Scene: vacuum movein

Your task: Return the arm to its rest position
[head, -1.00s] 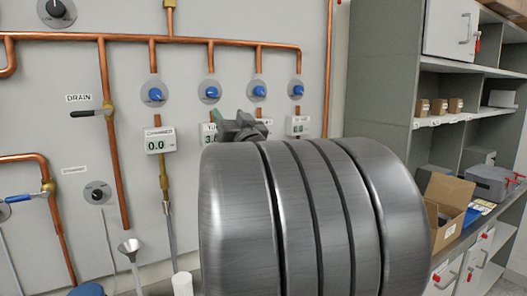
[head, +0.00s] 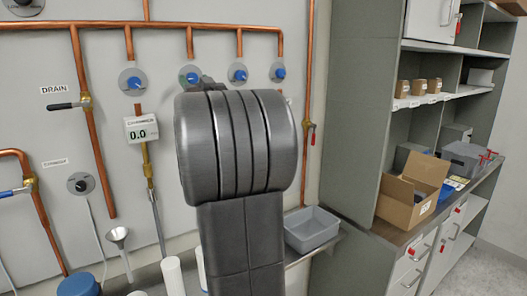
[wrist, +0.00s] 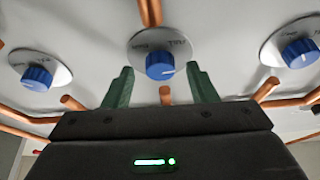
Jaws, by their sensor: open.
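My gripper (wrist: 161,84) is open and empty in the wrist view, with its two green fingers apart. A blue knob (wrist: 160,66) on a round white plate shows beyond and between the fingertips; I cannot tell how far off it is. In the head view my dark ribbed arm link stands upright in the middle, in front of the pipe panel (head: 60,130). It hides nearly all of my gripper there.
Copper pipes (head: 190,42) and several blue knobs (head: 277,72) line the wall. A grey bin (head: 312,232) sits on the bench right of my arm. Shelving (head: 350,120) stands further right, with an open cardboard box (head: 410,195) on its counter.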

